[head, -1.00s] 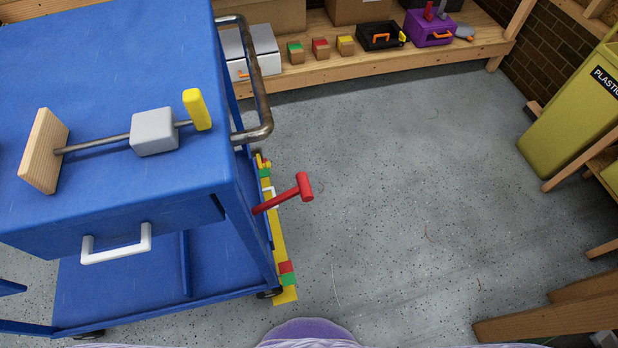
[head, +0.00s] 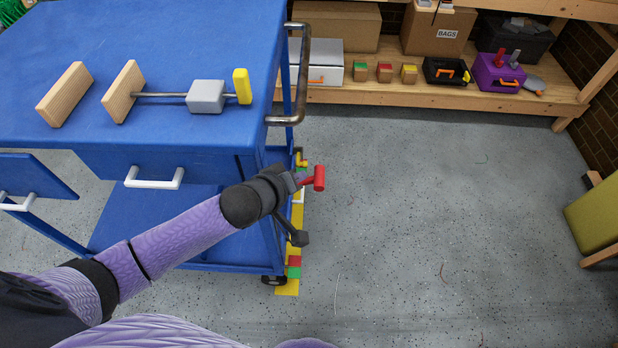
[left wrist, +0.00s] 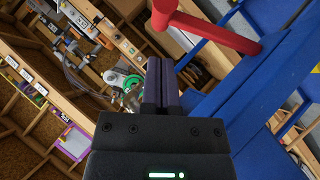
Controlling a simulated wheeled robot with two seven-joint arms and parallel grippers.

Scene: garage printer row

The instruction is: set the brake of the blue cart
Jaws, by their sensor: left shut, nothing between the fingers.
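The blue cart (head: 215,165) stands at the left. Its red lever (head: 319,178) sticks out from the right side and ends in a red crossbar. My left gripper (head: 302,179) is at the lever in the head view and hides much of its rod. In the left wrist view the lever (left wrist: 215,30) runs from the blue frame to a thick end just beyond the fingertips (left wrist: 162,62). The fingers are shut together with nothing between them. I cannot tell whether they touch the lever. My right gripper is not in view.
On the cart top lie a wooden block (head: 65,94) and a rod with a grey block (head: 206,96) and yellow end. A bent metal handle (head: 300,75) juts from the cart. A shelf (head: 400,96) with boxes stands behind.

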